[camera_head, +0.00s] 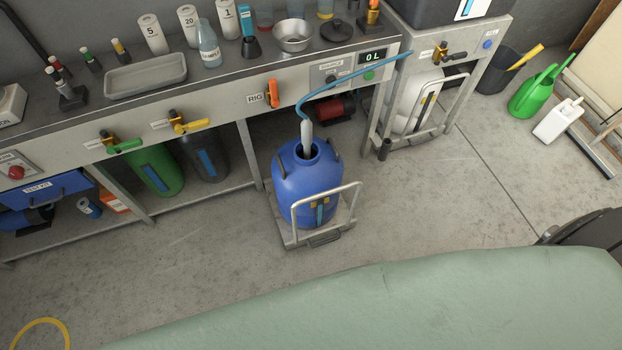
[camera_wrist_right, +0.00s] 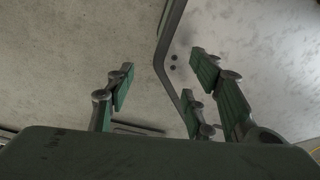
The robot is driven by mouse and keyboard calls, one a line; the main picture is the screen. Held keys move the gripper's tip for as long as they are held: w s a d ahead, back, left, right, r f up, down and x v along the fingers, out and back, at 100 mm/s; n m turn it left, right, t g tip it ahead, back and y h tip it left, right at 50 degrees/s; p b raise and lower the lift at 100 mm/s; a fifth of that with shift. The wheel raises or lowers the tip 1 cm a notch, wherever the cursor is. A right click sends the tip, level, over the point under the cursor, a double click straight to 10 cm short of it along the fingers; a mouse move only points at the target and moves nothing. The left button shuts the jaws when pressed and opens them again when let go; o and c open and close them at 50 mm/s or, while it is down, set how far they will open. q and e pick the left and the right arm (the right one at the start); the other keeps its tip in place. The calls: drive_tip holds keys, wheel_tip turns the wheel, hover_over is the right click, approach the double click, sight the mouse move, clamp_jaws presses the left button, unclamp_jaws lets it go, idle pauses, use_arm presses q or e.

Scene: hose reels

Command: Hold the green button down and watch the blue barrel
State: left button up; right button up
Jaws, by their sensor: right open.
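The blue barrel (camera_head: 301,187) stands upright on a wheeled trolley (camera_head: 290,239) in front of the bench. A blue hose (camera_head: 345,75) runs to a pale nozzle (camera_head: 306,133) at the barrel's open mouth. The green button (camera_head: 369,75) is on the bench front, under a display (camera_head: 372,57) reading 0 L. My right gripper (camera_wrist_right: 158,88) is open and empty in the right wrist view, with a pale floor or wall behind it. It does not show in the head view. My left gripper is in neither view.
The bench top (camera_head: 150,97) carries bottles, weights, a tray (camera_head: 145,75) and a steel bowl (camera_head: 293,36). Below it are green (camera_head: 156,170) and dark containers. A second trolley with a white container (camera_head: 413,98) stands at right. A watering can (camera_head: 540,90) is further right. The floor before the barrel is clear.

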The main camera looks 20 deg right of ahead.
clamp_jaws()
idle(0.5)
idle(1.2)
